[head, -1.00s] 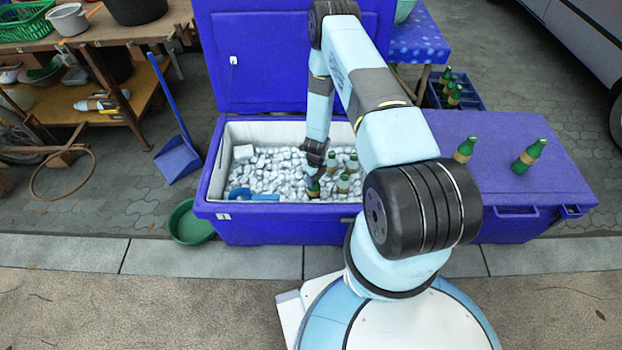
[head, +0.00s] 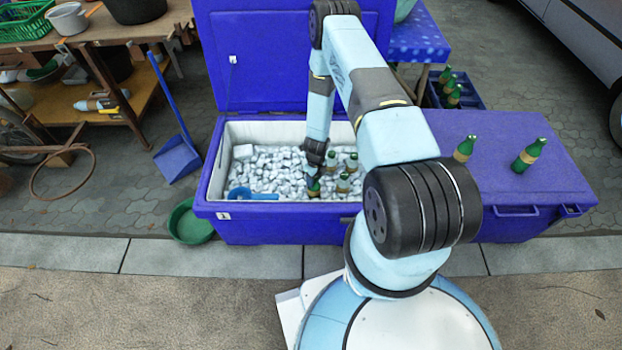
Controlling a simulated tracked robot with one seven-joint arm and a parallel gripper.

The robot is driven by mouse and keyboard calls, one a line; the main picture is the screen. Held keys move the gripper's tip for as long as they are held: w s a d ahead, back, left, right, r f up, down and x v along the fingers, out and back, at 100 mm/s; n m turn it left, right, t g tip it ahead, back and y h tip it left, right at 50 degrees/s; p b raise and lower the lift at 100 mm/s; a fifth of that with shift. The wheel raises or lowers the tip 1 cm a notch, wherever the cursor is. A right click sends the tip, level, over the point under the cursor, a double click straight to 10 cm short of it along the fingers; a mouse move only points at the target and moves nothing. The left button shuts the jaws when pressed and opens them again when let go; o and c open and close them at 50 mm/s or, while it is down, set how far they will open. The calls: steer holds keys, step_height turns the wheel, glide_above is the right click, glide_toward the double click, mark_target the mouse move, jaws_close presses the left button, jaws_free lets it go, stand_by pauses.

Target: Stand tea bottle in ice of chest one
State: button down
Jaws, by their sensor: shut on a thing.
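The open blue chest (head: 212,180) in the middle is filled with ice (head: 275,163). My gripper (head: 314,172) points down into the front right part of the ice. It is shut on a green tea bottle (head: 314,188), which stands roughly upright with its lower end at the ice. The fingers hide the bottle's top. Two more bottles, one upright (head: 464,148) and one (head: 529,155) farther right, are on the closed blue chest (head: 510,185).
A blue scoop (head: 250,194) lies at the ice's front left. The raised lid (head: 285,60) stands behind. A crate of bottles (head: 455,93) is at the back right. A green basin (head: 188,224) and blue dustpan (head: 178,158) are left of the open chest.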

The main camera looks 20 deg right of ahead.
steer(key=shift+f, duration=0.25)
steer(key=shift+c, duration=2.4)
jaws_free()
steer(key=shift+o, duration=0.3)
steer(key=o, duration=0.4)
steer(key=shift+s, duration=0.1)
step_height(320, 180, up, 27)
stand_by(0.7)
